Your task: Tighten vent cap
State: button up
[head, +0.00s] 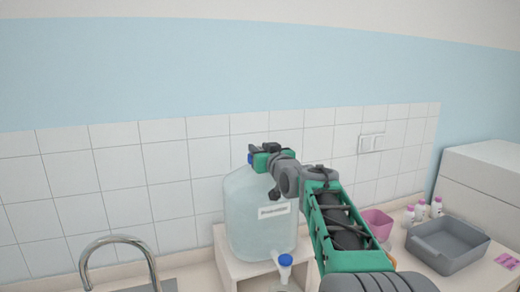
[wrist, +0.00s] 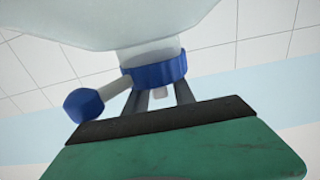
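A large translucent carboy (head: 258,212) with a white label stands upright. At its top, my gripper (head: 258,160) is level with the neck, and a bit of blue shows beside it. In the wrist view the carboy's neck (wrist: 150,55) carries a blue cap (wrist: 157,72). A pale side tube leads from it to a rounded blue cap (wrist: 83,105) at the left. My gripper's two dark fingers (wrist: 160,98) reach to the blue cap at the neck, spaced apart, with a small pale peg between them. Their tips are hidden, so I cannot tell whether they grip it.
The carboy is on a pale stand (head: 236,265). Below it is a blue-topped part (head: 285,260). A curved faucet (head: 118,240) stands at left. A pink container (head: 377,222), small white bottles (head: 420,210) and a grey tub (head: 448,245) are at right. The tiled wall is close behind.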

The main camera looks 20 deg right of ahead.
grip_shut()
dwell(1.1)
